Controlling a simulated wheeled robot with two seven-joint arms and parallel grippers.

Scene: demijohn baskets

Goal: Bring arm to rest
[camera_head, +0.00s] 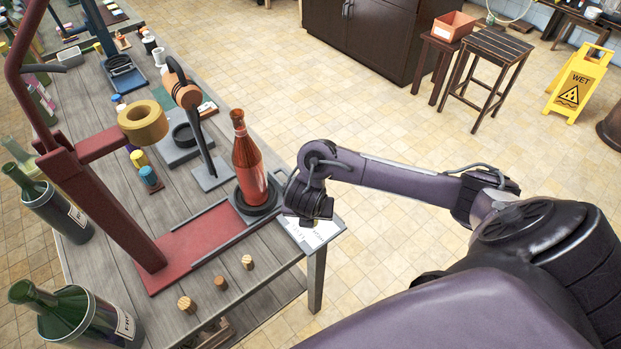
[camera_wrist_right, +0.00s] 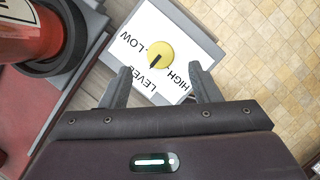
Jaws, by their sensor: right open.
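My right arm reaches in from the right in the head view. Its right gripper (camera_head: 307,217) is over the table's right corner, beside the red bottle (camera_head: 248,165), which stands upright on a dark round base. In the right wrist view the right gripper (camera_wrist_right: 160,88) has its two fingers spread and nothing between them. Beyond the fingertips lies a white panel (camera_wrist_right: 140,25) lettered LOW, HIGH and LEVEL, with a yellow knob (camera_wrist_right: 160,54) bearing a black pointer. The red bottle also shows at the wrist view's upper left (camera_wrist_right: 25,35). My left gripper is not in view.
The wooden table (camera_head: 265,285) carries a red press frame (camera_head: 105,195), several corks (camera_head: 220,283) and a black-handled lever (camera_head: 190,110). A yellow wet-floor sign (camera_head: 575,88) and a slatted stool (camera_head: 495,50) stand on open tiled floor.

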